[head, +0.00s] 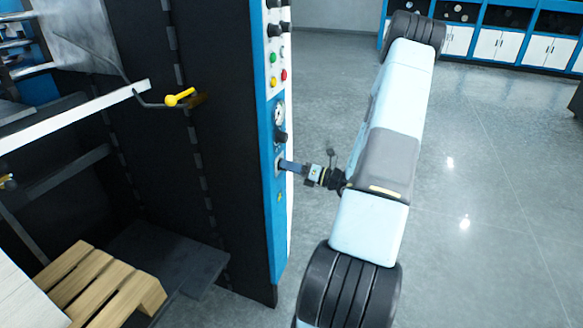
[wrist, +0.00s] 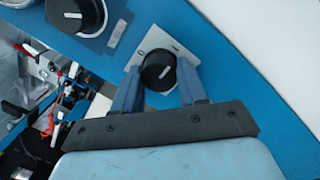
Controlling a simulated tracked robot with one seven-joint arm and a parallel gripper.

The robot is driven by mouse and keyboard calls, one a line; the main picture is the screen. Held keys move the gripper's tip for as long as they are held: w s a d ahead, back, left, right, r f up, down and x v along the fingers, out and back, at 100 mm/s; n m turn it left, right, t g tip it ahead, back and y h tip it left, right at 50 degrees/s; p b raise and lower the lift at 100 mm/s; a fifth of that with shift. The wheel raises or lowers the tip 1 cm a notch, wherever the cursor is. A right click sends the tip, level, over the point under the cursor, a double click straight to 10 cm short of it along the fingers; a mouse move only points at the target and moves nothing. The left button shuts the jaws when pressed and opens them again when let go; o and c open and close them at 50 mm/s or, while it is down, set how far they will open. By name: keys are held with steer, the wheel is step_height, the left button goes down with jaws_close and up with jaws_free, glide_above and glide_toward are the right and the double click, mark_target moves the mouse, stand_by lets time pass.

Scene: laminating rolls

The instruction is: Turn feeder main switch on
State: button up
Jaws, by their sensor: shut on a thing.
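The feeder main switch is a round black knob (wrist: 158,72) on a pale square plate (wrist: 181,50) on the blue panel. In the wrist view my gripper (wrist: 160,80) has one blue finger on each side of the knob and is shut on it. A white mark shows on the knob, and a small "O" on the plate near its upper left. In the head view my gripper (head: 284,165) reaches the panel edge from the right, and the knob is hidden behind the fingers.
The blue control panel (head: 267,220) also carries a gauge (head: 279,113), another black knob (head: 281,137) and several coloured buttons above. A yellow-handled lever (head: 180,97) sticks out to the left. A wooden pallet (head: 85,285) lies lower left. The floor on the right is open.

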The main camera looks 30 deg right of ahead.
steer(key=shift+d+m, duration=0.2)
steer(key=shift+m, duration=0.1)
steer(key=o, duration=1.1)
steer(key=shift+a, duration=0.1)
steer(key=shift+c, duration=0.2)
steer(key=v, duration=1.3)
steer(key=shift+s+d+f, duration=0.15)
steer(key=shift+s+d, duration=0.15)
steer(key=s+a+r+n+g, duration=0.2)
steer(key=a+r+n+g, duration=1.25)
steer(key=a+n, duration=0.5)
steer(key=s+a+r+n+t+h, duration=0.2)
steer(key=s+r+n+h, duration=0.3)
steer(key=r+n, duration=0.3)
steer(key=s+a+r+n+t+h, duration=0.3)
steer(key=s+a+r+n+h, duration=0.2)
steer(key=s+r+n, duration=0.3)
steer(key=shift+a+r+n+h, duration=0.15)
steer(key=shift+r+n+h, duration=0.1)
steer(key=shift+n+h, duration=0.7)
